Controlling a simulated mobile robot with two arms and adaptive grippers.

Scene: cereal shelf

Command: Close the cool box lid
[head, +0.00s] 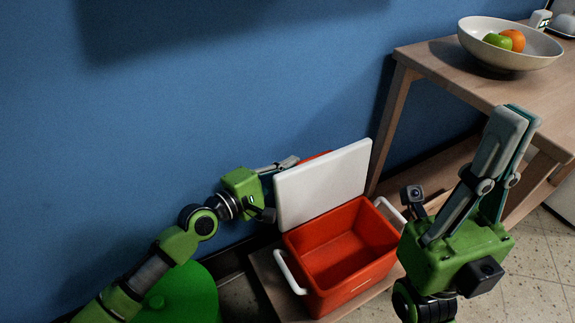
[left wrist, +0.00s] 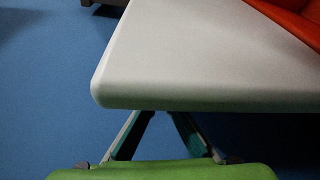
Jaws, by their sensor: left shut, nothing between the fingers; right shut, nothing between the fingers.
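The cool box (head: 345,258) is a red open box with white side handles. Its white lid (head: 325,185) stands up along the back edge, tilted open, and the empty red inside shows. My left gripper (head: 292,161) is shut and empty at the lid's upper left corner, its fingers partly behind the lid. In the left wrist view the white lid (left wrist: 200,60) covers the tips of my left gripper's fingers. A part of the red box (left wrist: 290,18) shows at the top right there. My right gripper (head: 520,115) is shut and empty, pointing up, right of the box.
The box stands on a low wooden surface (head: 268,275) by a blue wall (head: 200,90). A wooden table (head: 430,60) at the right holds a white bowl (head: 480,50) with a green fruit (head: 497,41) and an orange fruit (head: 514,38). Space above the box is clear.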

